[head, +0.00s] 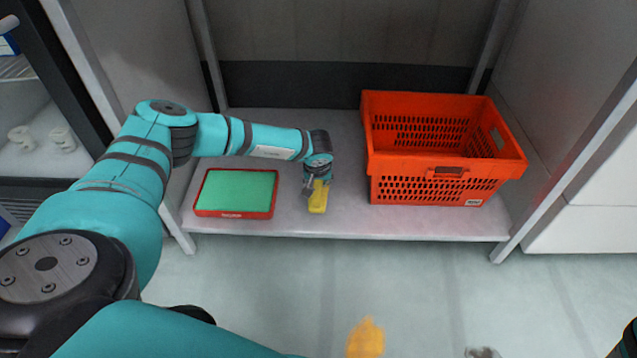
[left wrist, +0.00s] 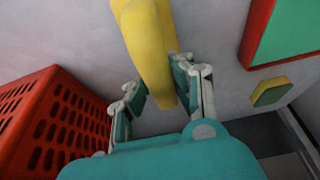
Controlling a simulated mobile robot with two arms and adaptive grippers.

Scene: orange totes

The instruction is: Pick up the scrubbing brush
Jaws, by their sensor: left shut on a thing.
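A yellow scrubbing brush (head: 318,200) is at my left gripper (head: 317,182), on or just above the shelf between the green-and-red tray and the orange tote. In the left wrist view the brush (left wrist: 147,45) runs as a long yellow shape from the top edge down between the fingers of the left gripper (left wrist: 160,92). The left gripper is shut on it. Its bristles do not show, and I cannot tell whether it still touches the shelf.
An orange tote (head: 420,190) stands right of the gripper, apparently empty. A red tray (head: 233,214) with a green surface lies left. A small yellow-and-green block (left wrist: 270,92) lies near the tray. A shelf back wall and side posts enclose the space.

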